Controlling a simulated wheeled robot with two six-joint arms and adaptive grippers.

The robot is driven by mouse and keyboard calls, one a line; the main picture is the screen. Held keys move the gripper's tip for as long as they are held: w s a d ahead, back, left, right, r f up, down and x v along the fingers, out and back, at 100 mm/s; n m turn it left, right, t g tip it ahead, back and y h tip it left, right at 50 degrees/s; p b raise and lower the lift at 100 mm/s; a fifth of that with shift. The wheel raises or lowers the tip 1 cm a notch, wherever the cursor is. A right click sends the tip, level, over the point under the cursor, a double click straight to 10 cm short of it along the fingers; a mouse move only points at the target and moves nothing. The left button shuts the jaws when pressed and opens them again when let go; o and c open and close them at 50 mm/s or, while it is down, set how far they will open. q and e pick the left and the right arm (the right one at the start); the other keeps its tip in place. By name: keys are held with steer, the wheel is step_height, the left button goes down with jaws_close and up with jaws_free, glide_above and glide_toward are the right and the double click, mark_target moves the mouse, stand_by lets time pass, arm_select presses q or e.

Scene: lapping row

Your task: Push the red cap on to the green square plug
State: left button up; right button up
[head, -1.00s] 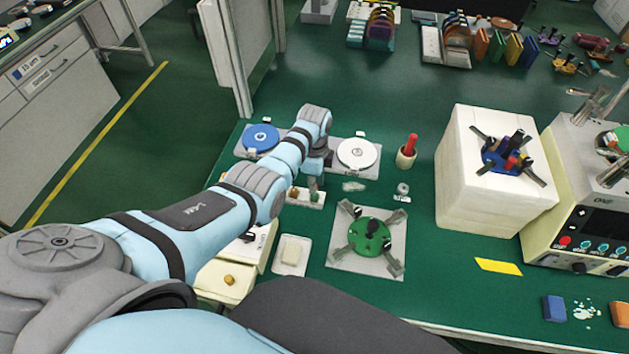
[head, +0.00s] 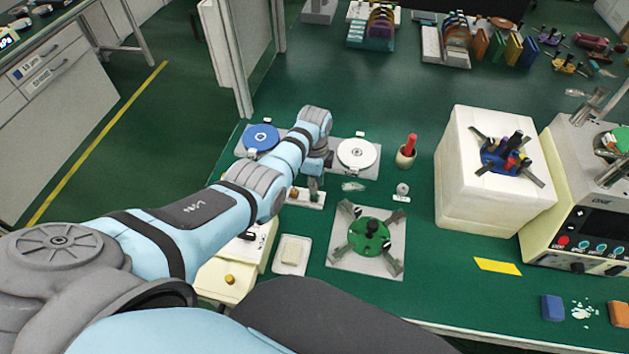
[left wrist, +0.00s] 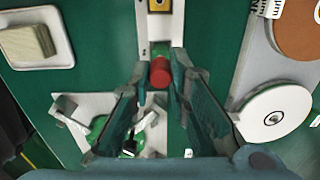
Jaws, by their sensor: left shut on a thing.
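My left gripper (head: 314,184) is low over the white strip (head: 303,199) near the table's left side. In the left wrist view its fingers (left wrist: 160,72) are shut on the red cap (left wrist: 161,74). The cap is in line with the white strip (left wrist: 177,22), which runs up the picture behind it. A yellowish block (left wrist: 159,5) sits on the strip at the top edge. My right gripper is not in view.
A plate with a green disc (head: 371,236) lies right of the strip. A white disc (head: 357,153) and a blue disc (head: 261,138) are behind. A tray with a pale block (head: 291,251) is in front. A white block stack (head: 490,185) stands to the right.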

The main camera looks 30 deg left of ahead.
arm_select(q)
steer(key=shift+f+b, duration=1.1)
steer(key=shift+f, duration=0.15)
steer(key=o, duration=0.8)
step_height(320, 180, up, 12)
steer(key=shift+r, duration=0.1)
